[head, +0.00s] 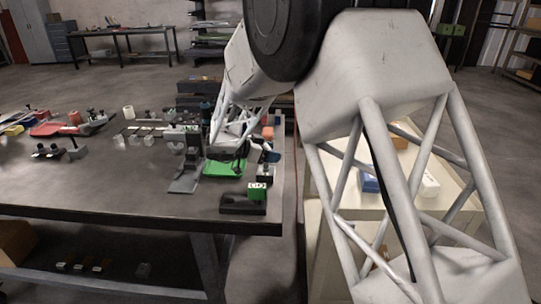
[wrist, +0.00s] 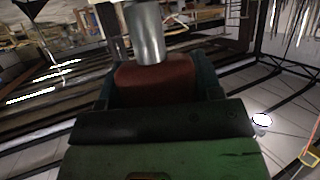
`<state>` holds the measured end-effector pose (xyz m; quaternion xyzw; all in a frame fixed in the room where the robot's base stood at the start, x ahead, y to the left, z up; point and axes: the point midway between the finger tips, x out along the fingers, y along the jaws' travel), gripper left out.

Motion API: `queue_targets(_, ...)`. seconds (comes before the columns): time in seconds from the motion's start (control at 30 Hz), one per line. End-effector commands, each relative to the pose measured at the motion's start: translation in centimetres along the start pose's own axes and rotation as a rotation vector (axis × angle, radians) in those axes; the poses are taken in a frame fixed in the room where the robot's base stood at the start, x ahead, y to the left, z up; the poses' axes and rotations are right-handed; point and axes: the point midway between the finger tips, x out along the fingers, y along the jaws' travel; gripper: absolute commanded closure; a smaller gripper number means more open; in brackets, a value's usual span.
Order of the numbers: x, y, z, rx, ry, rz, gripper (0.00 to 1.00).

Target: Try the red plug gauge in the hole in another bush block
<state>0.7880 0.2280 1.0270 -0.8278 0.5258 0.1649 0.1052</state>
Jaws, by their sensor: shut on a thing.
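My gripper (wrist: 158,88) is shut on the red plug gauge. In the wrist view the gauge's red-brown body (wrist: 155,84) sits between the jaws, and its bright metal pin (wrist: 147,36) points up and runs out of the top of the picture. Whether the pin touches anything is out of sight.
A green box (head: 257,190) on a dark base stands at the right front corner of the workbench (head: 110,190). A grey stand (head: 187,170) is left of the green tray. A red tray (head: 52,129) is far left. The bench's front left is clear.

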Motion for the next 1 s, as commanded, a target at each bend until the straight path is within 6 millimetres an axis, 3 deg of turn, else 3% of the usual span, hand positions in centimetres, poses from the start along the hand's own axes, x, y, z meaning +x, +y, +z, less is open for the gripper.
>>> queue_targets(0.6,-1.0,0.0,-2.4,0.000,0.000,0.000,0.66)
queue_targets(1.0,-1.1,0.0,-2.6,0.000,0.000,0.000,0.66)
